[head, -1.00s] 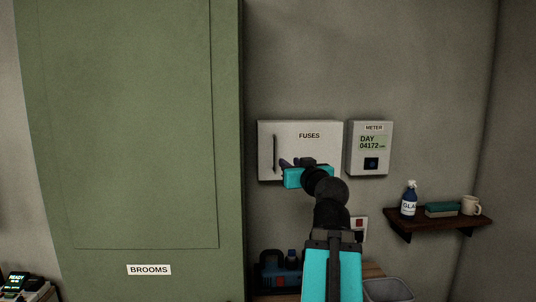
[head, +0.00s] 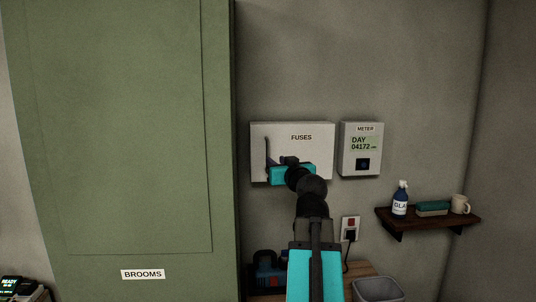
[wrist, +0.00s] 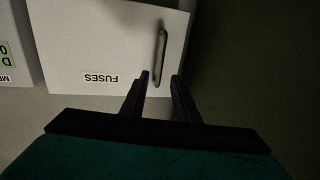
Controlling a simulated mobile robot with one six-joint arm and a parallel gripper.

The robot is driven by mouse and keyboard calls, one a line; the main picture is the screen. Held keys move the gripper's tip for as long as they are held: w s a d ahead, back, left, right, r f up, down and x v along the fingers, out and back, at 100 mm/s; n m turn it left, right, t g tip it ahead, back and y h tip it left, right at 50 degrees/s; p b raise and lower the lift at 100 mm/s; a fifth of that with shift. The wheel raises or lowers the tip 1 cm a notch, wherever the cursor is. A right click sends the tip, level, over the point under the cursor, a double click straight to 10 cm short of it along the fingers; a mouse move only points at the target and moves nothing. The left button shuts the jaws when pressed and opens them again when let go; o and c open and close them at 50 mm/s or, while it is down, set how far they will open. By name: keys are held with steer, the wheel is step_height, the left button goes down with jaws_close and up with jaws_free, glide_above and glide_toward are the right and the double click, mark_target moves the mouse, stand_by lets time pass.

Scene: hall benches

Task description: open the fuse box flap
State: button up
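The fuse box (head: 315,150) is a white wall box labelled FUSES, and its flap is shut flat. A dark upright bar handle (head: 267,150) sits near the flap's left edge. In the wrist view, turned upside down, the flap (wrist: 100,45) and handle (wrist: 161,45) show clearly. My gripper (wrist: 160,76) is open, with one finger on each side of the handle's near end. I cannot tell whether either finger touches it. In the head view my gripper (head: 285,162) is in front of the flap's lower left and hides part of it.
A tall green cabinet (head: 120,130) labelled BROOMS stands close on the left. A meter (head: 361,150) hangs just right of the fuse box. Below are a socket with a plug (head: 350,230), a bench with a blue item and a grey bin (head: 378,289). A shelf (head: 430,220) is at right.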

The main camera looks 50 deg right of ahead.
mark_target(268, 154)
steer(key=shift+p+x, duration=1.4)
steer(key=shift+x, duration=2.85)
steer(key=shift+c, duration=0.5)
